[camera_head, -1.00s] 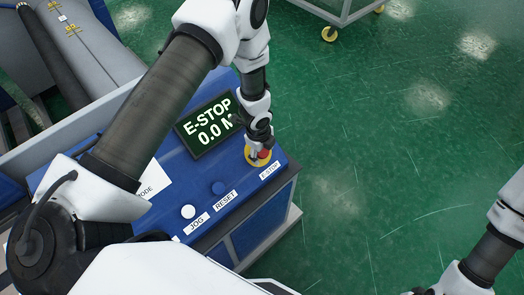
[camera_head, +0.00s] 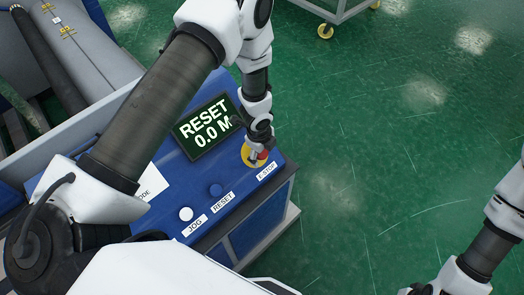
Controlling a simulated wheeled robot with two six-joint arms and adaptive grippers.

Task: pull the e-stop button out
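The red e-stop button (camera_head: 264,154) sits on a yellow disc (camera_head: 246,154) at the right end of the blue control panel, above the E-STOP label (camera_head: 267,171). My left gripper (camera_head: 257,156) points down at the button with its fingers closed about it, partly hiding it. The display (camera_head: 206,126) on the panel reads RESET and 0.0 M. My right gripper (camera_head: 418,288) is only partly in view at the bottom right edge, far from the panel, and its fingers cannot be made out.
A white button (camera_head: 186,214) above the JOG label and a blue button (camera_head: 216,190) above the RESET label lie left of the e-stop. Machine rollers (camera_head: 50,58) are at the upper left. The green floor (camera_head: 375,130) to the right is clear. A wheeled cart (camera_head: 338,14) stands at the top.

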